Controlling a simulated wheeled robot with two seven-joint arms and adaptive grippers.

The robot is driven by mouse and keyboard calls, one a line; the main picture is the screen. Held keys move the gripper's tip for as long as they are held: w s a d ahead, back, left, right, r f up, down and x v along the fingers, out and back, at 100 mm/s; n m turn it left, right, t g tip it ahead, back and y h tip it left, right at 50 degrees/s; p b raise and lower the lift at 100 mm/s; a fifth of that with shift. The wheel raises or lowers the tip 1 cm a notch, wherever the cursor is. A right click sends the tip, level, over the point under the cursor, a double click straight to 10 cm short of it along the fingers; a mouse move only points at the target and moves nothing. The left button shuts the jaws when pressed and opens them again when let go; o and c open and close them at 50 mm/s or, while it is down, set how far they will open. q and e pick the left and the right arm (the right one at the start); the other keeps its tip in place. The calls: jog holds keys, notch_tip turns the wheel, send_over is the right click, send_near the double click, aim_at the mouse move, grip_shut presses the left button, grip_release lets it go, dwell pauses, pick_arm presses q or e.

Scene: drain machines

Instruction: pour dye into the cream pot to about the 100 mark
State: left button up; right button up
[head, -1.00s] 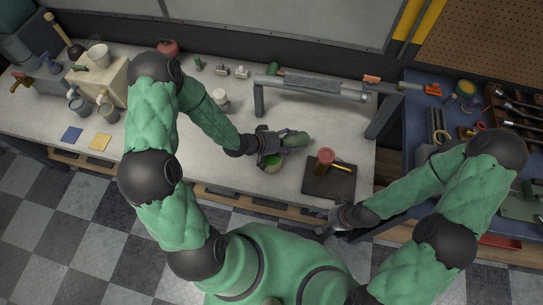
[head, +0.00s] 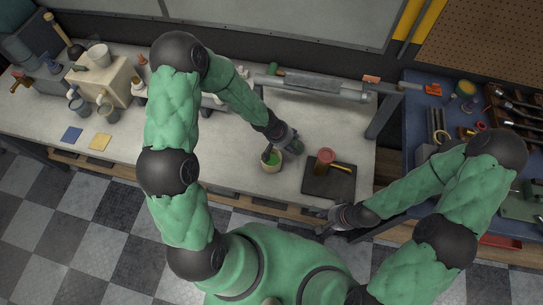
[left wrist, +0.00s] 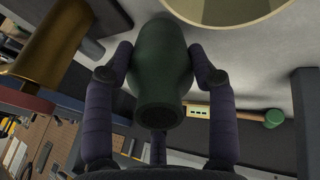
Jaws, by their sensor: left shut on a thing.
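The cream pot (head: 271,167) stands upright near the table's front edge, with green inside it. Its pale rim also shows at the top of the left wrist view (left wrist: 230,22). I cannot read the marks or the level. My left gripper (head: 291,143) is above and just right of the pot, shut on a dark green bottle (left wrist: 160,70). In the left wrist view the bottle sits between the fingers, one round end facing the camera. In the head view the gripper hides most of the bottle, and no stream shows. My right gripper (head: 328,226) is low by the front edge, its fingers unclear.
A dark mat (head: 318,188) right of the pot bears a red-topped container (head: 325,157) and a yellow-handled tool (head: 341,167). A metal rail (head: 320,86) spans the back. A cream block (head: 105,82) and mugs stand at the left. The table between them and the pot is clear.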

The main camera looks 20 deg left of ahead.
pick_arm(q)
jog(key=shift+w+d, duration=0.15)
jog(key=shift+w, duration=0.05)
jog(key=shift+w+d+g+y, duration=0.1)
jog(key=shift+g+y, duration=0.2)
jog(key=shift+g, duration=0.1)
jog(key=shift+w+d+g+y, duration=0.6)
jog(key=shift+g+y, duration=0.3)
jog(key=shift+g, duration=0.2)
jog(key=shift+w+d+f+g+y, duration=0.25)
jog(key=shift+w+g+y, duration=0.15)
jog(key=shift+g+y, duration=0.25)
